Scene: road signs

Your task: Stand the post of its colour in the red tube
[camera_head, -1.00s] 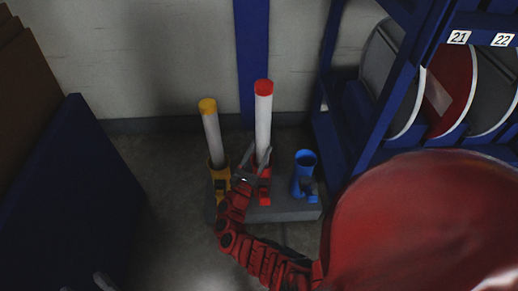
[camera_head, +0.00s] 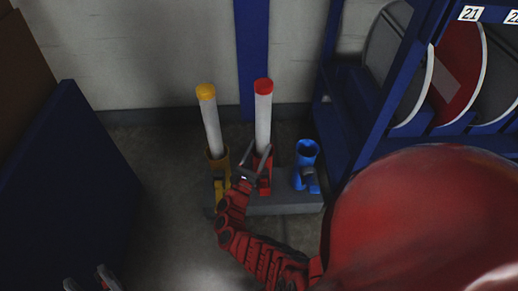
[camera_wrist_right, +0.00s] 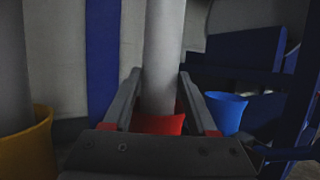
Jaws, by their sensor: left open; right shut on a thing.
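The white post with a red cap (camera_head: 263,118) stands about upright, its lower end inside the red tube (camera_head: 265,184). My right gripper (camera_head: 259,152) is shut on this post just above the tube. In the right wrist view the post (camera_wrist_right: 162,45) runs down between the fingers into the red rim (camera_wrist_right: 160,124); its bottom end is hidden inside. My left gripper (camera_head: 87,277) is open and empty at the lower left edge of the head view, far from the tubes.
A yellow-capped post (camera_head: 211,125) stands in the yellow tube (camera_head: 219,181) to the left. The blue tube (camera_head: 306,166) to the right is empty. All stand on a grey base (camera_head: 285,204). A blue rack with round signs (camera_head: 460,75) is at right, a dark blue panel (camera_head: 65,190) at left.

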